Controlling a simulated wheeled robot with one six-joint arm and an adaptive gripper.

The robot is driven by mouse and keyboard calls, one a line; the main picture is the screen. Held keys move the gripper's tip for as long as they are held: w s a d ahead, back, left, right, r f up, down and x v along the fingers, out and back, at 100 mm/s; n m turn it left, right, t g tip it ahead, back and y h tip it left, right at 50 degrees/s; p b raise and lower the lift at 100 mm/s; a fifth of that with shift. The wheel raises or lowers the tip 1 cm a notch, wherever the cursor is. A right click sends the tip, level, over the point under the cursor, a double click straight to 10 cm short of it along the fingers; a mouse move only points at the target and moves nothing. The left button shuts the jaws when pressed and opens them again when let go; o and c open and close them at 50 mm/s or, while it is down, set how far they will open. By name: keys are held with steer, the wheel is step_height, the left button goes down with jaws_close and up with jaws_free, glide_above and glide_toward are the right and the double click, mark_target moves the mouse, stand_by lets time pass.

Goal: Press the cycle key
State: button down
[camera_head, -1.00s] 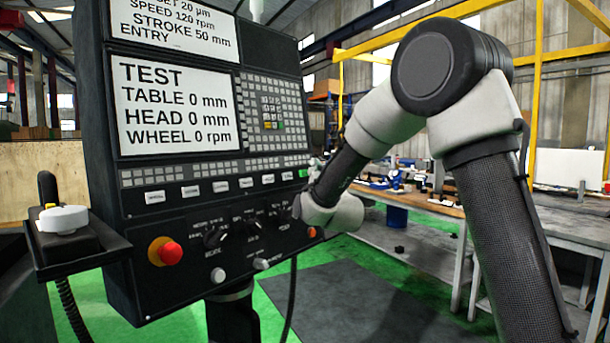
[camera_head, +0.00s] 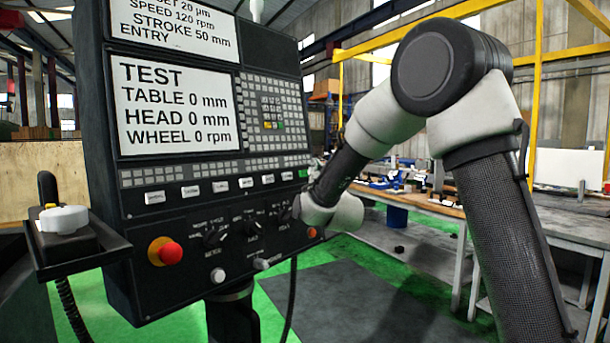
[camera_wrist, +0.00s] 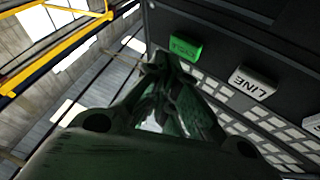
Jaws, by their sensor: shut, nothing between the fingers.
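The cycle key is a small green key (camera_head: 303,173) at the right end of the row of labelled keys on the control panel. In the wrist view the green key (camera_wrist: 185,46) shows just beyond my fingertips, its lettering hard to read. My gripper (camera_wrist: 164,62) is shut and empty, with its tips close to the key's lower left edge in that view. I cannot tell whether the tips touch it. In the head view my wrist hides most of the gripper.
A white key marked LINE (camera_wrist: 250,82) sits beside the green key. Below the key row are dark knobs and a red emergency button (camera_head: 165,251). The screen (camera_head: 170,105) reads TEST with zero values. A workbench (camera_head: 435,205) stands behind my arm.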

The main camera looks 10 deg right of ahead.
steer(key=shift+w+a, duration=0.1)
steer(key=shift+w, duration=0.05)
steer(key=shift+w+a, duration=0.15)
steer(key=shift+w+a+f, duration=0.15)
steer(key=shift+w+a, duration=0.1)
steer(key=shift+w, duration=0.1)
stand_by(0.7)
stand_by(0.3)
steer(key=shift+s+d, duration=0.5)
steer(key=shift+s, duration=0.15)
steer(key=s+d, duration=0.1)
steer(key=s, duration=0.1)
steer(key=s+d+r, duration=0.1)
steer(key=d, duration=0.1)
steer(key=shift+s+d+r, duration=0.1)
steer(key=shift+s, duration=0.3)
stand_by(0.4)
